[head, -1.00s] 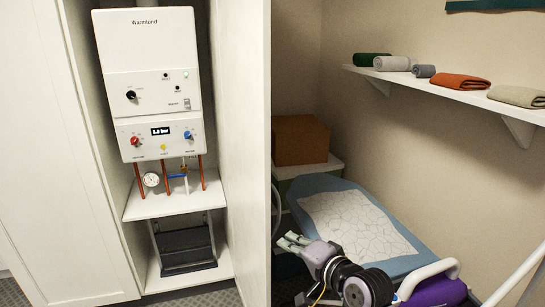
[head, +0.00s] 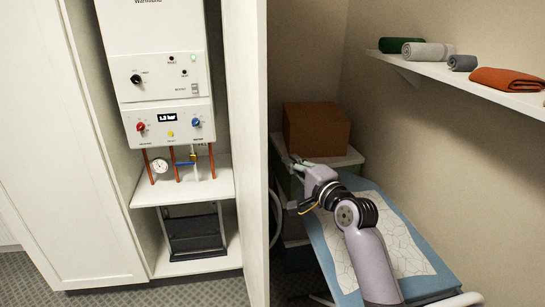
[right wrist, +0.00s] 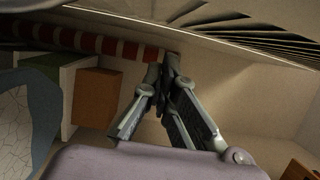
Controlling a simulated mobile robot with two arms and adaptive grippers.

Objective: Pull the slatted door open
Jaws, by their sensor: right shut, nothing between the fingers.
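A white door panel (head: 247,150) stands out from the boiler cupboard, seen nearly edge-on in the head view, with the cupboard open to its left. No slats show on its face there. In the right wrist view a dark slatted surface (right wrist: 250,22) runs across the top right; I cannot tell for sure that it is the same panel. My right gripper (head: 291,162) is just right of the panel's edge, over the far end of the ironing board. Its fingers are together and empty in the right wrist view (right wrist: 167,68). My left gripper is out of view.
A white boiler (head: 160,75) with copper pipes hangs in the cupboard. The ironing board (head: 415,262) lies under my right arm. A brown box (head: 318,130) stands behind the gripper. A wall shelf (head: 450,88) with rolled towels is at right.

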